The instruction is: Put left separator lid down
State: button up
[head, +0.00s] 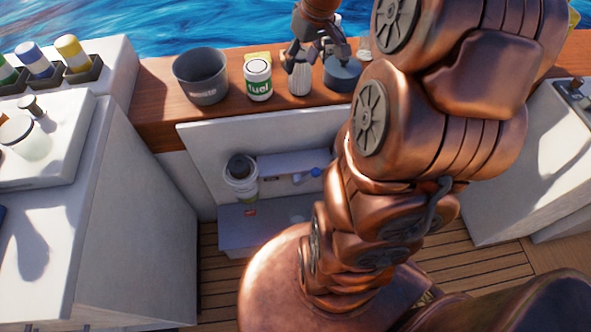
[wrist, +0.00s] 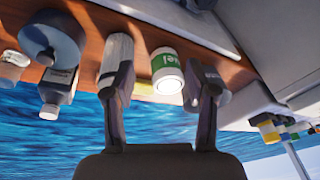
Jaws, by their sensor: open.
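My gripper (head: 316,58) is open above the wooden ledge, with its fingers pointing down. A white ribbed filter (head: 299,80) stands below my gripper, and also shows in the wrist view (wrist: 116,52). In the hatch, the left separator (head: 241,182) has a dark round top.
A white fuel can (head: 258,80) and a dark grey bucket (head: 200,76) stand left of the filter. The white hatch panel (head: 215,140) lies below the ledge. A white counter (head: 130,225) is at left. My arm hides the hatch's right side.

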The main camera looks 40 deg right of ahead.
jog(key=s+a+g, duration=0.2)
jog(key=s+a, duration=0.8)
jog(key=a, duration=0.4)
jog(key=s+a+f+g, duration=0.1)
jog(key=s+a, duration=0.1)
jog(key=s, duration=0.4)
jog(key=s+a+f+g+h, duration=0.1)
jog(key=s+a+f, duration=0.1)
jog(key=s, duration=0.5)
jog(key=shift+a, duration=0.7)
notch_tip(320, 180, up, 6)
jog(key=p, duration=0.6)
